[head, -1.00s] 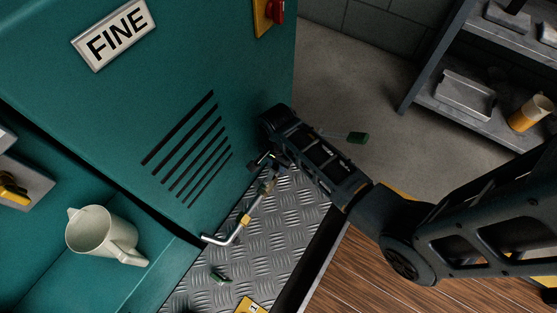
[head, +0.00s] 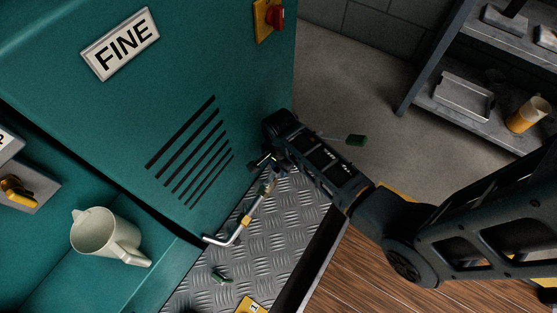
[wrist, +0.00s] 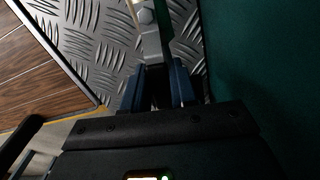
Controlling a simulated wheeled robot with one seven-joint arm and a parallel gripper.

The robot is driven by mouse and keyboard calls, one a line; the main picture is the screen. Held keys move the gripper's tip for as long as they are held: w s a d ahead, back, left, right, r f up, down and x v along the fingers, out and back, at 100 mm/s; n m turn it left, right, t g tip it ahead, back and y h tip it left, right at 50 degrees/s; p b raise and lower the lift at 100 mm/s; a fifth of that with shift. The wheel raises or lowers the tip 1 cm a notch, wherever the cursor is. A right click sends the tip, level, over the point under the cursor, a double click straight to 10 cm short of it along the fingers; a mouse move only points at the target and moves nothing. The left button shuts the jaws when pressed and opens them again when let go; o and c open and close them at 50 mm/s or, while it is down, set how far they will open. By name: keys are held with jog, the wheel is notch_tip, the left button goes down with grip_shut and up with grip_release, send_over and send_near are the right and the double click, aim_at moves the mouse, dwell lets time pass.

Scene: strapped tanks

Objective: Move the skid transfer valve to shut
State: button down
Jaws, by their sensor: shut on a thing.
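The skid transfer valve (head: 268,186) appears to be the fitting on a pipe over the checkered metal plate, beside the green cabinet. The pipe has a brass collar and a bent chrome end. My gripper (head: 264,163) reaches in from the right, against the cabinet's lower corner. In the wrist view, my gripper (wrist: 157,93) is shut on a grey metal lever (wrist: 150,45) with a bolt head, which I take as the valve's handle. A green strip shows beside the lever. The fingers hide the gripped part, and the valve's exact position cannot be read.
The green cabinet (head: 130,110) stands close on the left of my gripper. A pale jug (head: 100,232) sits on the left ledge. Shelves (head: 470,120) stand at right.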

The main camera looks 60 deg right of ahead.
jog(key=shift+s+a+m+p, duration=0.15)
jog(key=shift+s+m+p, duration=0.4)
jog(key=shift+m, duration=0.45)
jog(key=m+p, duration=0.1)
jog(key=s+a+m+p, duration=0.1)
jog(key=m, duration=0.1)
jog(key=shift+s+m, duration=0.3)
jog(key=shift+p, duration=0.3)
jog(key=shift+s+a+m+p, duration=0.35)
jog(key=shift+m+p, duration=0.2)
jog(key=shift+m, duration=0.35)
jog(key=shift+s+a+m+p, duration=0.3)
jog(key=shift+m+p, duration=0.2)
jog(key=shift+m, duration=0.4)
